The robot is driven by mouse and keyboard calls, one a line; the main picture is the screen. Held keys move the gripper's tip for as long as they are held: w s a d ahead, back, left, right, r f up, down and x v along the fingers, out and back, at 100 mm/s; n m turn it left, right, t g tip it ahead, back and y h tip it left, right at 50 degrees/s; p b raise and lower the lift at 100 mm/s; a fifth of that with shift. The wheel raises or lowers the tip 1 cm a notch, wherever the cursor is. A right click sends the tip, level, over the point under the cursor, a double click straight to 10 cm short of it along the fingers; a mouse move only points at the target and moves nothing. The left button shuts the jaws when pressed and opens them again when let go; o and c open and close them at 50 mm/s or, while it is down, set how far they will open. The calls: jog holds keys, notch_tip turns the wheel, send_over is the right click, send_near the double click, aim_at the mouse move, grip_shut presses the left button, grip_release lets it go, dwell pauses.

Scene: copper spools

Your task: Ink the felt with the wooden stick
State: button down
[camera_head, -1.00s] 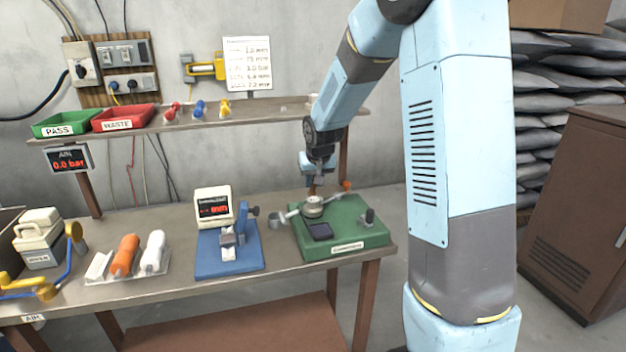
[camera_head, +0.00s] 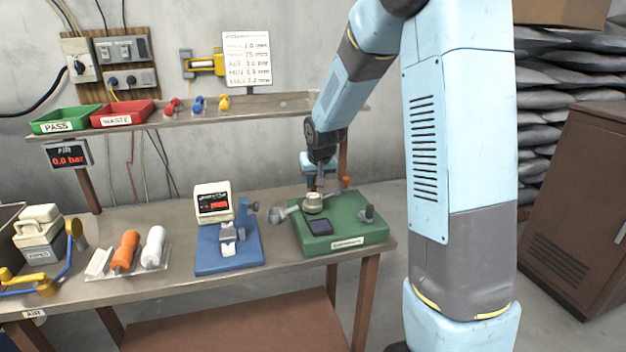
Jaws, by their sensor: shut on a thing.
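My gripper (camera_head: 319,182) points down just above a small round pale metal part (camera_head: 313,202) on a green base (camera_head: 368,228). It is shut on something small. I cannot make out whether that is the wooden stick, as the fingertips are tiny and partly dark here. A dark square pad (camera_head: 320,228), which may be the felt, lies flat on the front left of the base. A grey arm with a rounded end (camera_head: 281,214) sticks out left of the round part. An orange knob (camera_head: 346,182) shows at the back right of the base.
A blue stand (camera_head: 228,260) with a display box (camera_head: 213,204) is to the left. Further left are orange and white rolls (camera_head: 126,250) and a pale container (camera_head: 38,232). A shelf (camera_head: 180,118) with green and red trays runs above and behind the bench.

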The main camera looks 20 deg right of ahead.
jog(key=shift+s+d, duration=0.1)
jog(key=shift+s, duration=1.35)
jog(key=shift+w, duration=0.1)
jog(key=shift+w+r, duration=0.2)
jog(key=shift+w, duration=1.75)
jog(key=shift+r, duration=0.15)
jog(key=shift+r, duration=2.9)
jog(key=shift+r, duration=1.5)
